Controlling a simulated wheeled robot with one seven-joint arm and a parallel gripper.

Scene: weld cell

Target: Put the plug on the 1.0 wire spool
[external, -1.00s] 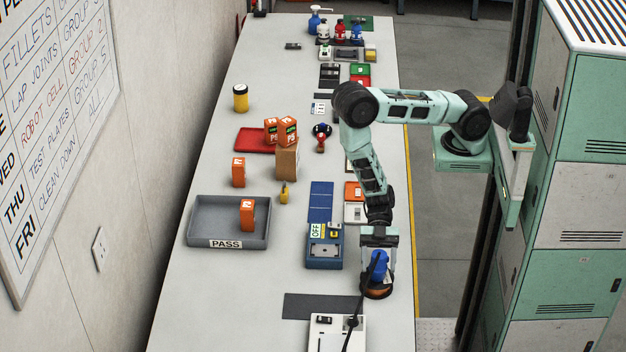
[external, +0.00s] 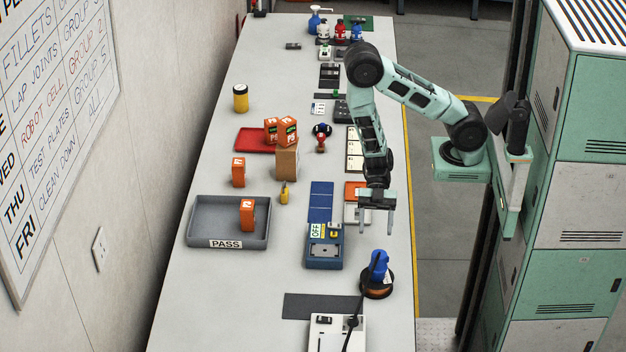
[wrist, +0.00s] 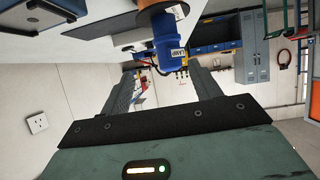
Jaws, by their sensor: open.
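The blue plug (external: 379,264) sits on top of the orange and black wire spool (external: 377,289) near the right front edge of the bench. A black cable runs from the plug toward the front. In the wrist view the plug (wrist: 177,50) lies beyond the fingers, with part of the spool (wrist: 162,10) against it. My gripper (external: 376,230) is open and empty, above and behind the plug, clear of it. I cannot read a size marking on the spool.
A blue-grey device with an OFF label (external: 324,250) stands left of the spool. A white unit (external: 336,333) and a dark mat (external: 312,306) are in front. The grey PASS tray (external: 200,238) is further left. Bare bench lies between.

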